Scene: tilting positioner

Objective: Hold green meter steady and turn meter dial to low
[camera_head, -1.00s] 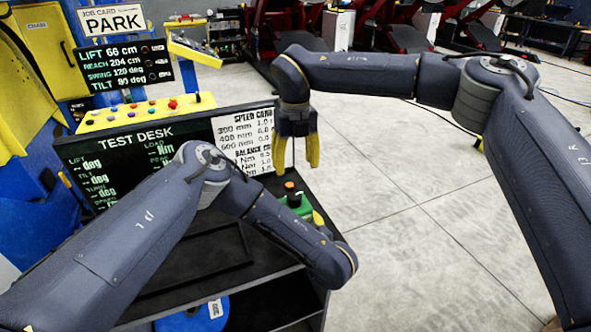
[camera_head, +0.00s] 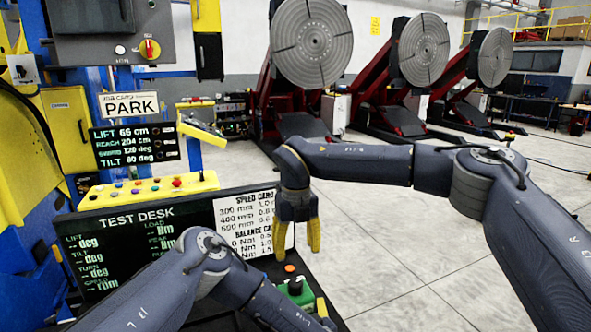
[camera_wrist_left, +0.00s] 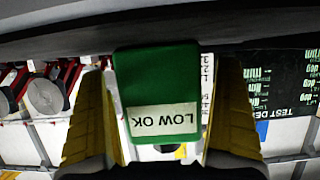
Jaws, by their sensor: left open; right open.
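The green meter (camera_head: 298,293) stands near the right edge of the dark desk, with a dark part on top; I cannot make out its dial setting. In the left wrist view the meter (camera_wrist_left: 160,85) shows its green face and a white "LOW OK" label, upside down. My left gripper (camera_wrist_left: 163,112) is open, with one yellow finger on each side of the meter; I cannot tell whether they touch it. In the head view only a yellow bit of it (camera_head: 322,308) shows beside the meter. My right gripper (camera_head: 297,244) is open and empty, pointing down above and behind the meter.
An orange button (camera_head: 289,268) sits just behind the meter. The test desk screen (camera_head: 130,245) and a white speed card (camera_head: 245,222) stand at the back left. A yellow button panel (camera_head: 150,190) is behind them. Open floor (camera_head: 400,260) lies to the right.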

